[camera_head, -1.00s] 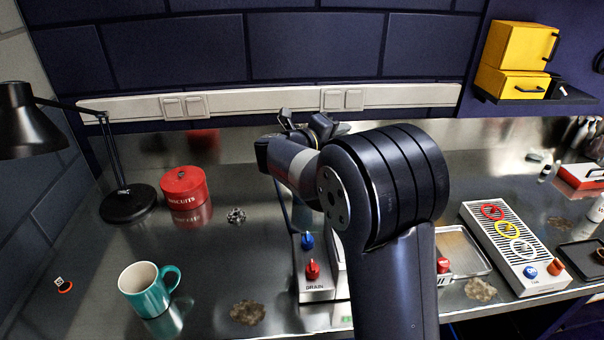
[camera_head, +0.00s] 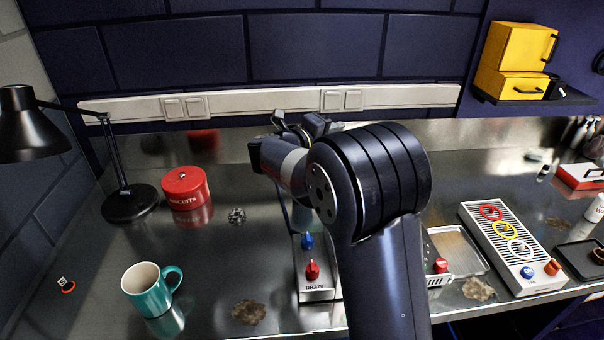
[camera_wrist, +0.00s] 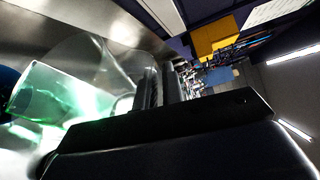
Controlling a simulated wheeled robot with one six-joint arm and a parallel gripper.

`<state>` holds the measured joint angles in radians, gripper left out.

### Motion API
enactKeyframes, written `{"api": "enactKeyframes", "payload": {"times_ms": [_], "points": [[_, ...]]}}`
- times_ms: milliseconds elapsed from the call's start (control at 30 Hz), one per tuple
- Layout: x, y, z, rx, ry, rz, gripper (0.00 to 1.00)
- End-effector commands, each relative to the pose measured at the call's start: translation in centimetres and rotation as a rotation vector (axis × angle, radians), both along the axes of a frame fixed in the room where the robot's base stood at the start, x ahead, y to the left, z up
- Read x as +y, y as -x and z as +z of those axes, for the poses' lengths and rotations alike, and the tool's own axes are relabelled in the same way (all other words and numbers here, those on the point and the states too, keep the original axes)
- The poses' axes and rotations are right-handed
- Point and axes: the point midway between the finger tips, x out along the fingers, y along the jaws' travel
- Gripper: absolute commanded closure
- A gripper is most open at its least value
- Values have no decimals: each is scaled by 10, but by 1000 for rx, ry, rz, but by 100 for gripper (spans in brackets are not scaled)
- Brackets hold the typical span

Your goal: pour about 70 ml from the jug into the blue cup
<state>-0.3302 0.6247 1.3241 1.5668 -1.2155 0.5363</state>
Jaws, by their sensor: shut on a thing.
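My gripper (camera_wrist: 160,88) is shut on a clear jug (camera_wrist: 110,65), which fills the left of the wrist view. A bright green tint, like liquid or a reflection, shows in its lower part. The wrist picture is rolled, so I cannot tell how far the jug is tilted. A dark blue rounded thing (camera_wrist: 6,92) is cut off at the left edge, beyond the jug; it may be the blue cup. In the head view my arm hides the jug, and my gripper (camera_head: 297,127) is at the back of the bench. A teal mug (camera_head: 146,292) stands front left.
A box (camera_head: 318,286) with blue and red knobs, marked DRAIN, stands beside my arm. A red biscuit tin (camera_head: 185,188), a black lamp (camera_head: 130,203) and a small metal part (camera_head: 237,215) are to the left. A ringed panel (camera_head: 505,240) and a tray (camera_head: 458,250) are right.

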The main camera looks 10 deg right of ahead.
Motion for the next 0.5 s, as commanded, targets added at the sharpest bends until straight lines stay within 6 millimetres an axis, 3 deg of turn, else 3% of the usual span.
{"api": "enactKeyframes", "payload": {"times_ms": [500], "points": [[4, -3, 0, 13, 25, 0, 100]]}}
